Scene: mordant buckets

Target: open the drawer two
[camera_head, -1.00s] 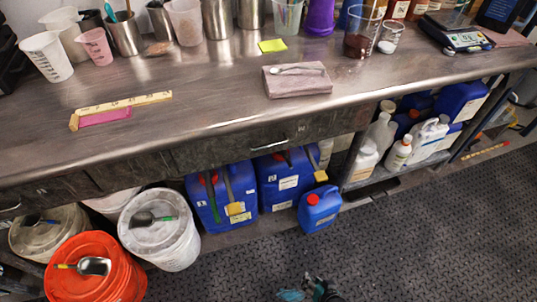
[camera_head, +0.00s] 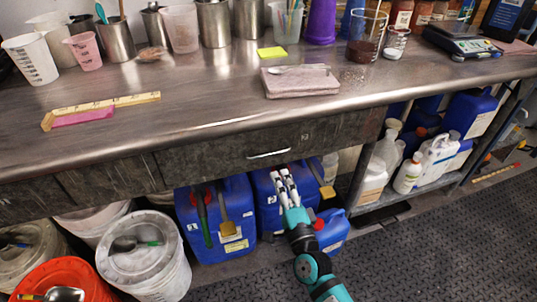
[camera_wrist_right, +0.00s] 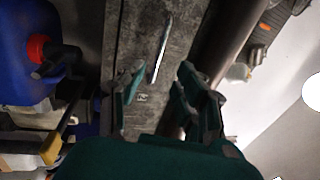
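A dark, worn drawer front (camera_head: 220,152) runs under the bench top, with a thin silver bar handle (camera_head: 268,154). A small mark shows near its right end, too small to read. The drawer looks shut. My right gripper (camera_head: 280,174) is just below and slightly right of the handle, apart from it, fingers pointing up toward the drawer. In the right wrist view its fingers (camera_wrist_right: 160,88) are spread and empty, and the handle (camera_wrist_right: 162,50) lies ahead, roughly between them. Another drawer front (camera_head: 105,180) is at the left. My left gripper is not in view.
Blue canisters (camera_head: 232,205) stand under the bench, close to my right gripper, with brushes hanging in front. White buckets (camera_head: 145,265) and an orange bucket (camera_head: 65,275) are at lower left. A folded cloth (camera_head: 300,82) lies on the bench.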

